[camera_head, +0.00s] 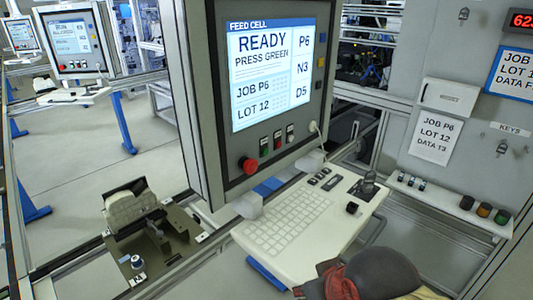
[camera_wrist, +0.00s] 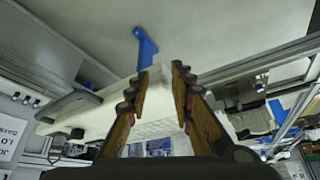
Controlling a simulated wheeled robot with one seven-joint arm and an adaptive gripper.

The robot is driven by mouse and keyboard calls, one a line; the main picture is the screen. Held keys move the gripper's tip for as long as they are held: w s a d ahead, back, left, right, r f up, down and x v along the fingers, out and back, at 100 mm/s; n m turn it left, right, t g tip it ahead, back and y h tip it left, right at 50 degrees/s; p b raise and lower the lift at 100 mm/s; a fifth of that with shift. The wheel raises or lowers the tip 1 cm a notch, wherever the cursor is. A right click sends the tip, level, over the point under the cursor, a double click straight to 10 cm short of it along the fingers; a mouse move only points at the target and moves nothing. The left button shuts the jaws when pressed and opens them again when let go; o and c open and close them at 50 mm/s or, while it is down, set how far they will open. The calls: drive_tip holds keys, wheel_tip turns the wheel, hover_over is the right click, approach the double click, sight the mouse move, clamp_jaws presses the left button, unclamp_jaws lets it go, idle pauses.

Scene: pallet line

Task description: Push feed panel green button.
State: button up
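The feed panel (camera_head: 205,110) stands upright left of centre in the head view. Its lit screen (camera_head: 271,70) reads READY, PRESS GREEN. My gripper (camera_head: 335,281) is at the bottom of the head view, in front of the keyboard shelf and apart from the panel. In the wrist view my gripper (camera_wrist: 159,76) has parted, empty fingers.
The white keyboard shelf (camera_head: 290,228) juts out below the panel, with a joystick (camera_head: 368,184) at its right. A dark fixture (camera_head: 150,235) stands at left. A grey wall with job sheets (camera_head: 436,139) is at right. Open floor shows at left.

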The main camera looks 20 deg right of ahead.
drive_tip(key=shift+a, duration=0.1)
clamp_jaws()
idle(1.1)
